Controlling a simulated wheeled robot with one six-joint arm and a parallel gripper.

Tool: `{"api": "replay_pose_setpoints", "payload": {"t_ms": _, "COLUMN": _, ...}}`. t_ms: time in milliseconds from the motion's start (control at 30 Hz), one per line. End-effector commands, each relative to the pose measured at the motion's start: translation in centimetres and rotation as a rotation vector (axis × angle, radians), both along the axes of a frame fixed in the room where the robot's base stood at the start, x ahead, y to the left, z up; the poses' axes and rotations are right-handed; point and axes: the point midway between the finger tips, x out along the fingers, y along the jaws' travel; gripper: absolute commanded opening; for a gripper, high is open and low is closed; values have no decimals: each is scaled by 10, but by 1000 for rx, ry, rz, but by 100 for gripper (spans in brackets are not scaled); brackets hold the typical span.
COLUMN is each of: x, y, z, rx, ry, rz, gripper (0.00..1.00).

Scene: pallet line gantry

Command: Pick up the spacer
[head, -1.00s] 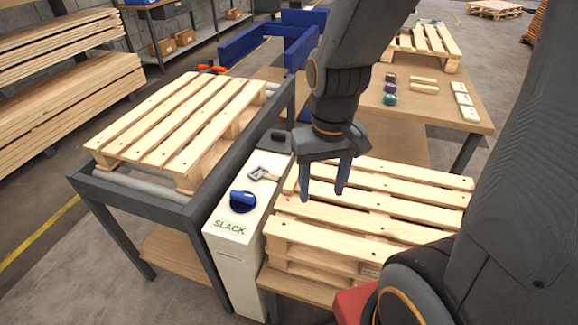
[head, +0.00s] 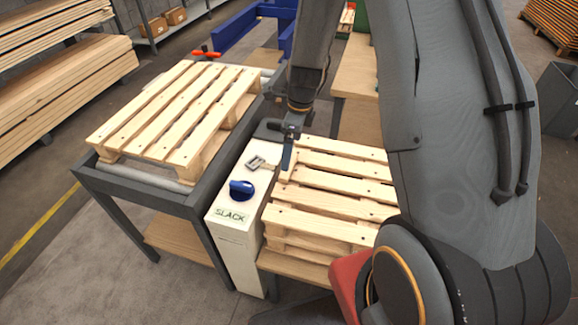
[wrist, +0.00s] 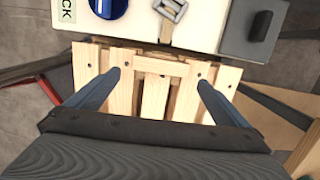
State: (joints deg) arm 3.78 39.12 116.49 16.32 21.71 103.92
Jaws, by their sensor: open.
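In the wrist view, my gripper (wrist: 159,79) is open. Its two blue fingers stand apart on either side of the bar, with nothing between them held. In the head view, my gripper (head: 287,165) shows side-on above the pallet's left end, beside the white box. Height above the slats is hard to tell.
The white SLACK box (head: 228,229) with a blue knob (head: 241,190) and metal buckle (head: 257,163) stands between the right pallet and the grey-framed table (head: 190,205). Another pallet (head: 180,110) rests on that table. A dark block (wrist: 250,36) is at the box's end.

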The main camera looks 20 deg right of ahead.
Motion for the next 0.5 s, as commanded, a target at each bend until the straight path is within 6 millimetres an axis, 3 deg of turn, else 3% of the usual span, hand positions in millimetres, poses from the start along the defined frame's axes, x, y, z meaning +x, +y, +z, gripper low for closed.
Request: {"api": "replay_pose_setpoints", "payload": {"t_ms": 500, "x": 4, "y": 3, "z": -44, "rx": 2, "ry": 4, "rz": -19, "gripper": 100}}
